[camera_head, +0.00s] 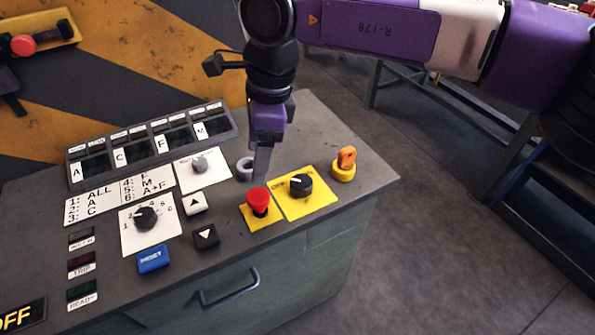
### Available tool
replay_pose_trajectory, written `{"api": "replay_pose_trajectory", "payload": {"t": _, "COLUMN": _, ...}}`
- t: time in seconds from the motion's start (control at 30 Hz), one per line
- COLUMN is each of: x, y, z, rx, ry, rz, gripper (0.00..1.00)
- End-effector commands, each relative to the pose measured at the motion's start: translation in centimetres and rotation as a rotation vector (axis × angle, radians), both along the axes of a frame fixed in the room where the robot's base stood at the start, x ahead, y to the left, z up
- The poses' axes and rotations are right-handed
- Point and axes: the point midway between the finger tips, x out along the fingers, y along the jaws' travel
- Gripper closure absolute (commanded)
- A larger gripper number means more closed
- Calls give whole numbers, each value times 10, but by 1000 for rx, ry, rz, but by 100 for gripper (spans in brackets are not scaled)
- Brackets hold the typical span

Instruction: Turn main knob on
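A black rotary knob (301,185) sits on a yellow plate (309,206) at the right of the grey console; small lettering beside it is hard to read. Another black knob (145,217) sits on a white plate with numbers, and a grey knob (200,164) sits on a smaller white plate. No label that I can read says which is the main knob. My gripper (261,165) points down over the console, behind the red button and left of the yellow-plate knob, apart from that knob. Its fingers overlap in this view, so its opening is hidden.
A red mushroom button (258,199) stands close to the yellow-plate knob. An orange key-like piece (346,158) in a yellow ring stands to its right, and a grey ring (244,169) is beside my gripper. A drawer handle (229,289) sticks out in front. Open floor lies right.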

Motion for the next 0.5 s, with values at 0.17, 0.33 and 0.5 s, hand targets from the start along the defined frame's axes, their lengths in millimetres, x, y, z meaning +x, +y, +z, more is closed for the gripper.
{"api": "replay_pose_trajectory", "payload": {"t": 0.17, "x": 25, "y": -54, "z": -12, "rx": -189, "ry": -50, "rz": 71, "gripper": 34}}
{"api": "replay_pose_trajectory", "payload": {"t": 0.33, "x": 22, "y": -61, "z": -19, "rx": -217, "ry": -43, "rz": 120, "gripper": 34}}
{"api": "replay_pose_trajectory", "payload": {"t": 0.5, "x": 21, "y": -60, "z": -43, "rx": -213, "ry": -41, "rz": 121, "gripper": 34}}
